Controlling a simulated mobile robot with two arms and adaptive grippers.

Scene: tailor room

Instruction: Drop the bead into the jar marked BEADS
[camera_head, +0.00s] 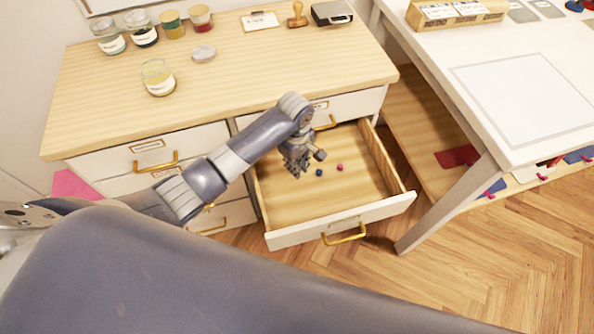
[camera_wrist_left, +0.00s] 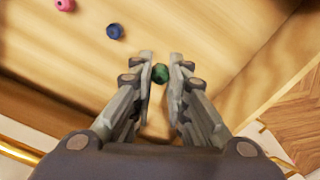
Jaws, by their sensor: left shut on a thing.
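My left gripper (camera_wrist_left: 160,73) reaches into the open drawer and is shut on a green bead (camera_wrist_left: 161,75), which sits between its fingertips in the left wrist view. In the head view the left gripper (camera_head: 297,170) hides that bead. A blue bead (camera_wrist_left: 114,31) and a pink bead (camera_wrist_left: 65,5) lie on the drawer floor beside it; the head view shows the blue bead (camera_head: 319,172) and the pink bead (camera_head: 340,167) too. An open glass jar (camera_head: 157,78) stands on the dresser top with a lid (camera_head: 203,54) beside it. Its label is too small to read.
The open drawer (camera_head: 340,222) juts from the dresser. Several lidded jars (camera_head: 200,18) stand along the dresser's back edge, near a clipboard (camera_head: 261,21), a stamp (camera_head: 297,15) and a dark case (camera_head: 331,12). A white table (camera_head: 525,95) stands to the right. The dresser top's front is clear.

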